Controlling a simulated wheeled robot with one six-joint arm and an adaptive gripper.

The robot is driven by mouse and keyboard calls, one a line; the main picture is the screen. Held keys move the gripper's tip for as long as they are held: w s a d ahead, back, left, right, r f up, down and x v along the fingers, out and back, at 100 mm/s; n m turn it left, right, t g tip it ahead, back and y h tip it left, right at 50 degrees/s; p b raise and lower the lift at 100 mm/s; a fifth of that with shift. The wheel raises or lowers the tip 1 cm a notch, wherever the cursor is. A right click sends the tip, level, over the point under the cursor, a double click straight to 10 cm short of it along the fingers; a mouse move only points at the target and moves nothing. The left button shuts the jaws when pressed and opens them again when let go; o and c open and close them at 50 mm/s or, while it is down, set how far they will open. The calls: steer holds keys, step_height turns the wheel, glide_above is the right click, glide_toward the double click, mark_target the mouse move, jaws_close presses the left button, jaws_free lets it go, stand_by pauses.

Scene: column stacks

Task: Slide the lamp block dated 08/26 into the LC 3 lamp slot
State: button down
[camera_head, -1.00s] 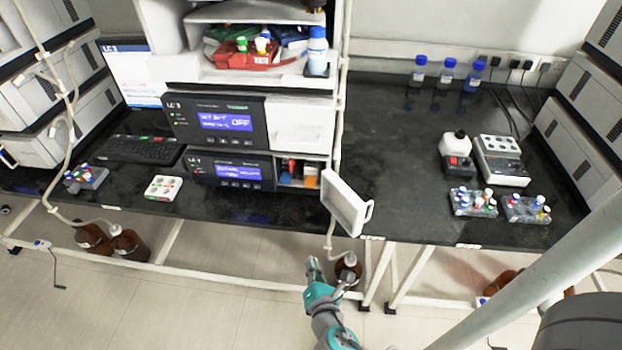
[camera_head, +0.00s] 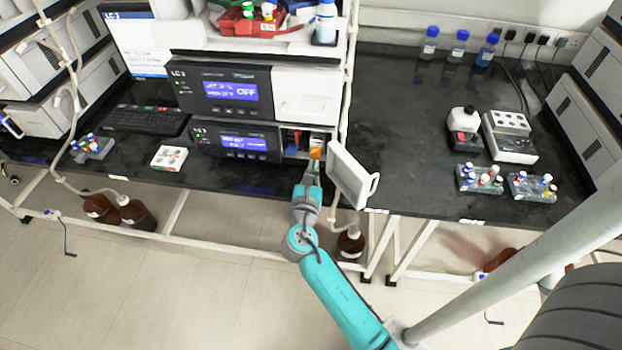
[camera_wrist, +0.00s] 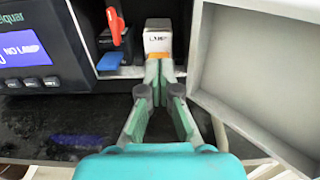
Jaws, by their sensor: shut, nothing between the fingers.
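The lamp block (camera_wrist: 158,38) is a white block with an orange lower edge and a printed "LAMP" face. It sits in the open bay at the right of the lower LC 3 module (camera_head: 237,141); its date is not readable. In the head view its orange part (camera_head: 316,153) shows just past my gripper. My gripper (camera_wrist: 160,65) is shut and empty, its fingertips in front of the block's lower edge; I cannot tell if they touch it. My gripper also shows in the head view (camera_head: 313,170). The module's display (camera_wrist: 22,46) reads "NO LAMP".
The open white door (camera_head: 350,175) stands close to the right of my gripper. A red lever (camera_wrist: 116,25) and a blue part (camera_wrist: 110,61) are left of the block.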

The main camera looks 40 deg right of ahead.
mark_target(318, 142)
steer(key=x, duration=0.7)
steer(key=shift+w+d, duration=0.1)
steer(key=shift+d, duration=0.05)
steer(key=shift+w+d, duration=0.35)
steer(key=shift+d, duration=0.15)
steer(key=shift+w+d+r, duration=0.15)
steer(key=shift+w, duration=0.05)
